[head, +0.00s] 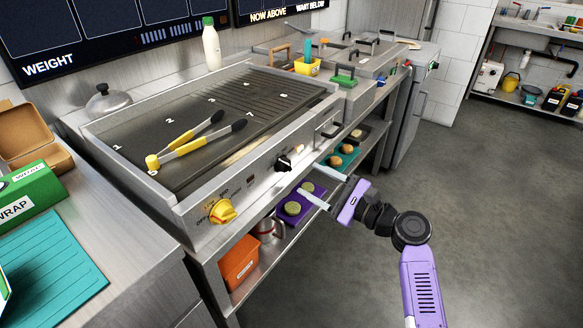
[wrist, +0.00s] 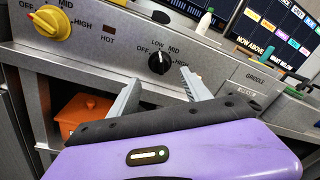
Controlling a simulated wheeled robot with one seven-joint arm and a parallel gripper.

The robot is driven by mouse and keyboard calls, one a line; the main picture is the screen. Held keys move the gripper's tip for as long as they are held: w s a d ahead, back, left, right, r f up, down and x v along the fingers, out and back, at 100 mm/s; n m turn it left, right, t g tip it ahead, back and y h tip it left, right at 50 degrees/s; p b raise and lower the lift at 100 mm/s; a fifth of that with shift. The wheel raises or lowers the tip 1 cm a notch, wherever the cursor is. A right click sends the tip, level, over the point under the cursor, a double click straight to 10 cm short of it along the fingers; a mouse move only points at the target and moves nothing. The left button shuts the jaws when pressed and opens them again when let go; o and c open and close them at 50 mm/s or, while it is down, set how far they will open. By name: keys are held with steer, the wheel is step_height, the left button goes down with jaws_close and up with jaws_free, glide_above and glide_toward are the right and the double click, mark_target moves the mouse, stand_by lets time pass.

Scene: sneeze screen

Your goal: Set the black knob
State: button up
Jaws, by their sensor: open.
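The black knob (head: 283,163) is on the front panel of the steel griddle (head: 158,224), right of a yellow knob (head: 222,211). In the wrist view the black knob (wrist: 159,63) has the labels OFF, LOW, MID and HIGH around it, and its white mark points up toward LOW or MID; I cannot tell exactly which. My gripper (head: 309,181) is open and empty, a little in front of the panel and below the black knob. In the wrist view its two grey fingers (wrist: 160,86) lie apart, below and to either side of the knob, not visibly touching it.
Yellow tongs (head: 190,140) lie on the griddle top. Below the griddle, a shelf holds an orange box (head: 239,262), a purple tray (head: 301,214) and a teal tray (head: 344,163). A teal mat (head: 50,262) lies on the left counter. The floor at right is clear.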

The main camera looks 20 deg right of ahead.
mark_target(290, 169)
steer(key=x, duration=0.7)
steer(key=shift+w+a+b, duration=0.15)
steer(key=shift+w+b, duration=0.1)
steer(key=shift+b, duration=0.15)
jaws_close()
